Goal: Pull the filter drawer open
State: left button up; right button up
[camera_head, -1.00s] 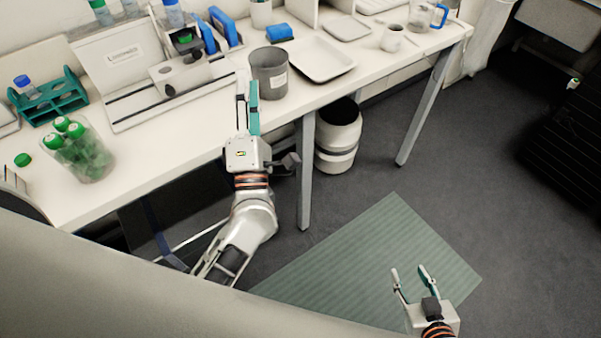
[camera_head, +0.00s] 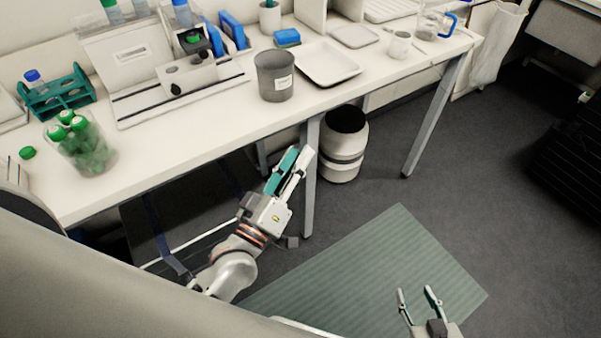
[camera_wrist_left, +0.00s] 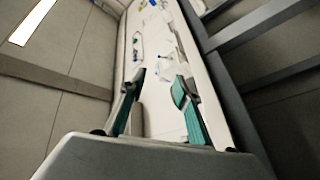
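I cannot make out a filter drawer for certain. A white apparatus (camera_head: 185,80) with a small sliding block, slotted base and upright labelled panel (camera_head: 131,56) stands on the bench. My left gripper (camera_head: 298,153) is in front of the bench's front edge, near a bench leg, its fingers pointing up and right. Its teal-padded fingers are apart and empty in the left wrist view (camera_wrist_left: 158,82). My right gripper (camera_head: 416,293) is open and empty over the green floor mat, far from the bench.
The bench (camera_head: 215,122) holds a grey beaker (camera_head: 274,76), a white tray (camera_head: 328,64), a teal rack (camera_head: 57,92) and a jar of green-capped tubes (camera_head: 85,148). A white bin (camera_head: 343,150) stands under the bench, beside a metal leg (camera_head: 309,205). The green mat (camera_head: 385,250) is clear.

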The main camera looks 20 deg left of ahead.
pick_arm(q)
jog(key=shift+s+d+f+m+g, duration=0.15)
jog(key=shift+s+f+m, duration=0.05)
jog(key=shift+f+m, duration=0.2)
jog(key=shift+s+d+f+m+g, duration=0.15)
jog(key=shift+d+f+m+g, duration=0.1)
jog(key=shift+f, duration=0.3)
jog(key=shift+s+d+f+m+g, duration=0.1)
jog(key=shift+s+f+m, duration=0.1)
jog(key=shift+f+m, duration=0.2)
jog(key=shift+o, duration=0.2)
